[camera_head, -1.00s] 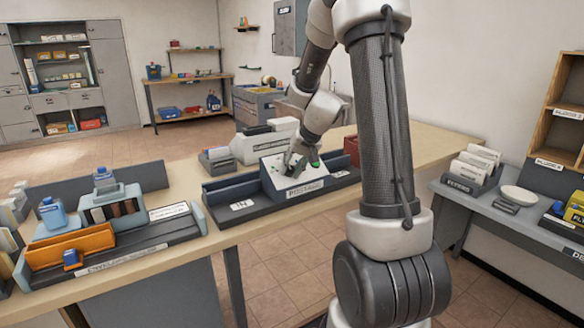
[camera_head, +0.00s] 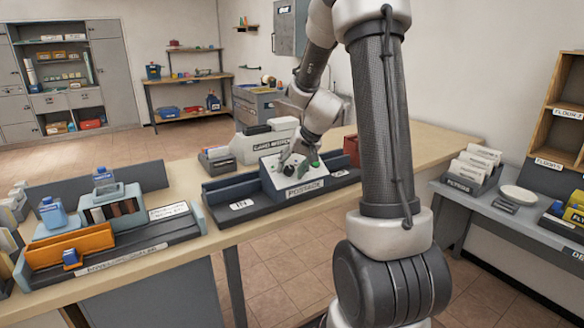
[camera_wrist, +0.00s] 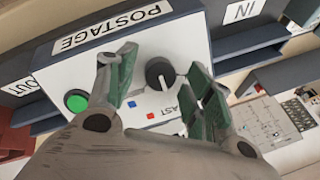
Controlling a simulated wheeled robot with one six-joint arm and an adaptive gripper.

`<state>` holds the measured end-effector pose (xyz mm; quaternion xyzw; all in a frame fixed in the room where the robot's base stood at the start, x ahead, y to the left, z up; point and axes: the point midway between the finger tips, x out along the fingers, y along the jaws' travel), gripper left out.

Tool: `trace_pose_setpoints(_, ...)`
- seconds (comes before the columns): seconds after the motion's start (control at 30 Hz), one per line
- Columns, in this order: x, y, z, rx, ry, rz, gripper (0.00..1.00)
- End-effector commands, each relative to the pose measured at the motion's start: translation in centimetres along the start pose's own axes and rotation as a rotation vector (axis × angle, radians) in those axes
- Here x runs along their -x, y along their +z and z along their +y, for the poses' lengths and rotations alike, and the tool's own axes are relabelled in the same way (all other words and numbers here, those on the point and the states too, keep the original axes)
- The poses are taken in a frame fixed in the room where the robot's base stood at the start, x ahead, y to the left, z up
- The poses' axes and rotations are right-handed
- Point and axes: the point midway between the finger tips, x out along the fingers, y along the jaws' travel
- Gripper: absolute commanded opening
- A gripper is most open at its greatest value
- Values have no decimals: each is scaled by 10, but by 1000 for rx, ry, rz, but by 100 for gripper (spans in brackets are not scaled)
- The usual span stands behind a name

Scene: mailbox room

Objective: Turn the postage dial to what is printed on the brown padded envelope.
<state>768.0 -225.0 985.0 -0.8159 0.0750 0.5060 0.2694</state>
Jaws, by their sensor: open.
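The postage box (camera_head: 268,180) stands on the long table with a sloping white face. Its black dial (camera_wrist: 160,73) has a white pointer line directed down in the wrist view, roughly toward the red mark (camera_wrist: 150,115). A blue mark (camera_wrist: 131,103) and partly covered lettering lie nearby. My gripper (camera_wrist: 163,76) is open, its green-padded fingers on either side of the dial with visible gaps. In the head view my gripper (camera_head: 298,158) is above the box face, just beyond the dial. I cannot pick out the brown padded envelope.
A green button (camera_wrist: 75,100) is on the box face, left of the dial in the wrist view. An IN tray (camera_head: 235,207) adjoins the box. An orange holder (camera_head: 70,245) stands farther left. A grey-white machine (camera_head: 262,145) stands behind the box.

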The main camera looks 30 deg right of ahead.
Motion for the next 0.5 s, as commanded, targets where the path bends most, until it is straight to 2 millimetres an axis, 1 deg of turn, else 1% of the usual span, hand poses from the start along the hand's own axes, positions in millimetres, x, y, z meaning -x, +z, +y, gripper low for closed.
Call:
trace_pose_setpoints(0.07,5,-1,0,1,0,2,52)
trace_pose_setpoints(0.17,18,-1,0,1,-1,5,52)
trace_pose_setpoints(0.4,72,-1,0,1,0,6,52)
trace_pose_setpoints(0.5,92,-1,0,0,0,4,52)
